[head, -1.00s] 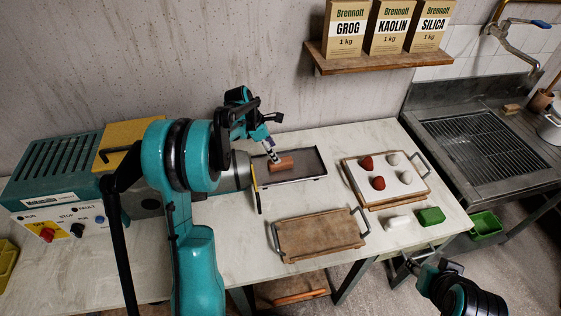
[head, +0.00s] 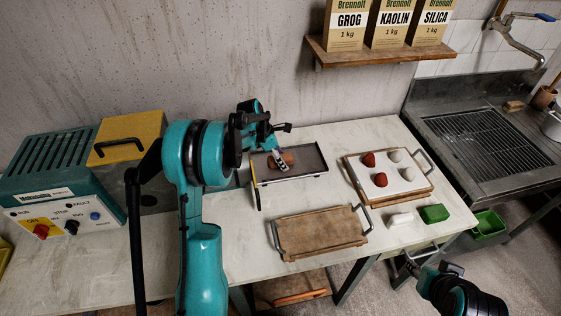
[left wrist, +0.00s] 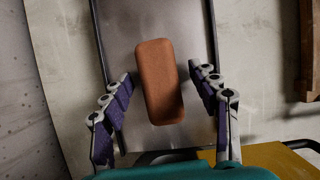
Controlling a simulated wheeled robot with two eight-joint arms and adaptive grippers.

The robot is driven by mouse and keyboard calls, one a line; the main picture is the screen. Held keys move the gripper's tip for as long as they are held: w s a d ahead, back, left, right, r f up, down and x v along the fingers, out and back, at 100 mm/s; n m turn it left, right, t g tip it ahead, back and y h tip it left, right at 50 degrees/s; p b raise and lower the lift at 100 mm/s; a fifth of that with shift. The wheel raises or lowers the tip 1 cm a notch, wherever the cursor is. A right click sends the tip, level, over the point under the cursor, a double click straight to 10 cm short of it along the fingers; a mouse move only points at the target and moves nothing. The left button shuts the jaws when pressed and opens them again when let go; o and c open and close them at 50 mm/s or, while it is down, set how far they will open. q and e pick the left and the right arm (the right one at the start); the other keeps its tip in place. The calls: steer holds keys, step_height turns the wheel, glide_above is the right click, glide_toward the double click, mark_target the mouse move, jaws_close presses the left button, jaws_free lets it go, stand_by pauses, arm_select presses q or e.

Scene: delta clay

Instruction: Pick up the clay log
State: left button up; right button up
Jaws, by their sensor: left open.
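The clay log (head: 287,159) is a short reddish-brown block lying on the dark metal tray (head: 314,159) at the back of the table. My left gripper (head: 279,161) is over the tray at the log, partly covering it. In the left wrist view the log (left wrist: 158,80) lies lengthwise between the two spread fingers of my left gripper (left wrist: 162,88), with a gap on both sides. The left gripper is open and holds nothing. My right gripper (head: 410,262) is at the lower right, away from the log; its fingers are too small to read.
A teal machine (head: 50,180) stands at the left. An empty wooden board with handles (head: 320,235) lies in front of the tray. Another board (head: 408,180) at the right bears red and white lumps. A green block (head: 434,213) and a white block (head: 400,219) lie near the front edge.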

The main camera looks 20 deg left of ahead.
arm_select(q)
steer(key=shift+f, duration=0.3)
stand_by(0.4)
jaws_close()
steer(key=shift+r, duration=0.1)
